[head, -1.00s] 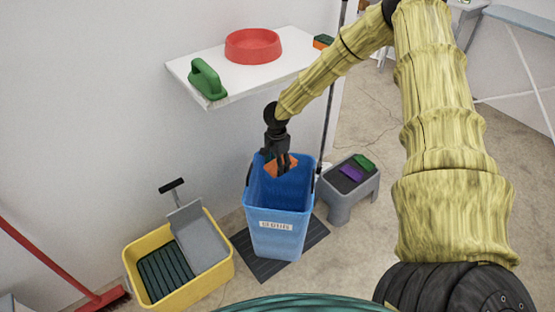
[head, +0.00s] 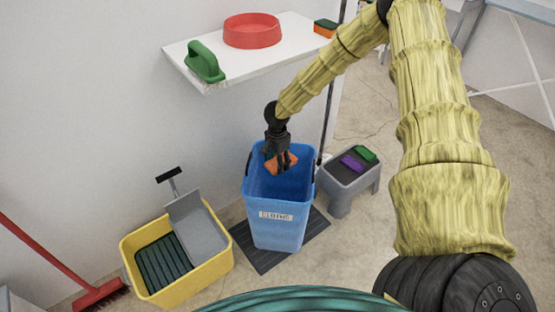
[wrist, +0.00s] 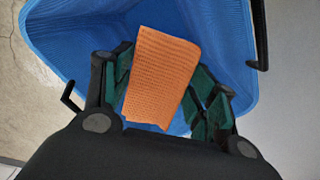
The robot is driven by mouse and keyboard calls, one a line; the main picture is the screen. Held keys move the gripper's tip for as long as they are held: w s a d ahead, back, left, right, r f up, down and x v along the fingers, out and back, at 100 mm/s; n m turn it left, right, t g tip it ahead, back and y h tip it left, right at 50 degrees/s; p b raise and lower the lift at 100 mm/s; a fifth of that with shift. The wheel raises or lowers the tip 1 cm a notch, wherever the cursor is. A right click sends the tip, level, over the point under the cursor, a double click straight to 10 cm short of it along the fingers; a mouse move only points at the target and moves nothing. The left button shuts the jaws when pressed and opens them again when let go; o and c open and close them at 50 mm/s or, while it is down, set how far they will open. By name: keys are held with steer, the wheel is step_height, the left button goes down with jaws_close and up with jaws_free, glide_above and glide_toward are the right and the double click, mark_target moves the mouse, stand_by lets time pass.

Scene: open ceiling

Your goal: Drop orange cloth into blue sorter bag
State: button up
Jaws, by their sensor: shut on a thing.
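The orange cloth (head: 281,163) is pinched in my gripper (head: 280,152), which is shut on it over the open mouth of the blue sorter bag (head: 277,235). In the wrist view the cloth (wrist: 163,75) hangs flat between the green finger pads, with the blue bag's inside (wrist: 80,30) behind it. The bag is a tall blue bin-like container with a white label on its front, standing upright. The cloth looks to be at about rim height, inside the opening. The bag's bottom is hidden.
A white shelf (head: 285,47) with a red bowl (head: 252,30), a green-handled brush (head: 205,62) and a sponge (head: 325,28) is above and behind. A yellow mop bucket (head: 190,280) stands left. A grey stool (head: 340,187) with green and purple cloths stands right.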

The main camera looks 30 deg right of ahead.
steer(key=o, duration=1.2)
steer(key=shift+c, duration=0.2)
steer(key=shift+r, duration=3.7)
